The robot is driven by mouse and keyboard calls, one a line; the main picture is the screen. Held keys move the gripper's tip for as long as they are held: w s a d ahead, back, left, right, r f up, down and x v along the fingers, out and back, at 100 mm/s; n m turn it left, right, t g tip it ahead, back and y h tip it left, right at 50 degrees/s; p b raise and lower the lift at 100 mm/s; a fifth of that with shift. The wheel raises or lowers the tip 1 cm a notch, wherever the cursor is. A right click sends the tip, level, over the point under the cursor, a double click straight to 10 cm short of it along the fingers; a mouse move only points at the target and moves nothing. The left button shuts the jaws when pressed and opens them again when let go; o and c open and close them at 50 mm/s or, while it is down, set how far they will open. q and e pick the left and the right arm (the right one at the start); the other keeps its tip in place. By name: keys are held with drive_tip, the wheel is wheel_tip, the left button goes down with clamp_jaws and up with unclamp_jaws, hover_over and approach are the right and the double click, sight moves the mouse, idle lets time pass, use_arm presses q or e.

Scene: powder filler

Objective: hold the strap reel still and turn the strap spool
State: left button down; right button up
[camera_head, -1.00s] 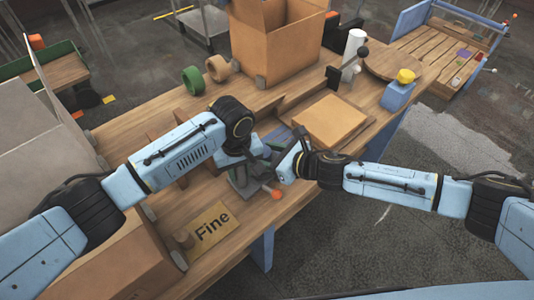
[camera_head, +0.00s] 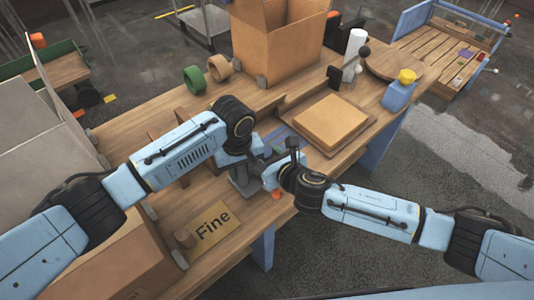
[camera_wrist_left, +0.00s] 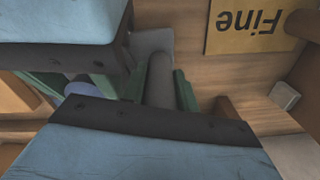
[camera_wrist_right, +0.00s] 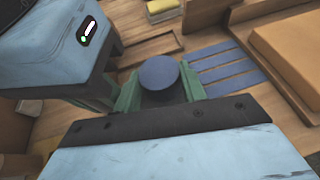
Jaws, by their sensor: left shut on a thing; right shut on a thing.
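The strap reel appears as a grey stand (camera_head: 243,186) near the table's front edge. Its grey post (camera_wrist_left: 160,82) is between the green fingers of my left gripper (camera_wrist_left: 161,90), which is shut on it. My right gripper (camera_wrist_right: 158,88) is shut on a round blue piece (camera_wrist_right: 158,73), which looks like the strap spool. The blue piece also shows at the left in the left wrist view (camera_wrist_left: 85,88). In the head view my left gripper (camera_head: 248,170) and right gripper (camera_head: 268,172) are close together and hide most of the reel. An orange ball (camera_head: 276,195) shows below the right gripper.
A yellow "Fine" card (camera_head: 212,228) lies on the table in front. A tan block in a tray (camera_head: 332,122) is behind the right gripper. A large cardboard box (camera_head: 275,40), tape rolls (camera_head: 194,79) and a yellow-capped blue bottle (camera_head: 399,90) stand farther back.

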drive_tip(key=shift+s, duration=0.1)
drive_tip(key=o, duration=0.7)
drive_tip(key=v, duration=1.2)
drive_tip(key=shift+f, duration=0.1)
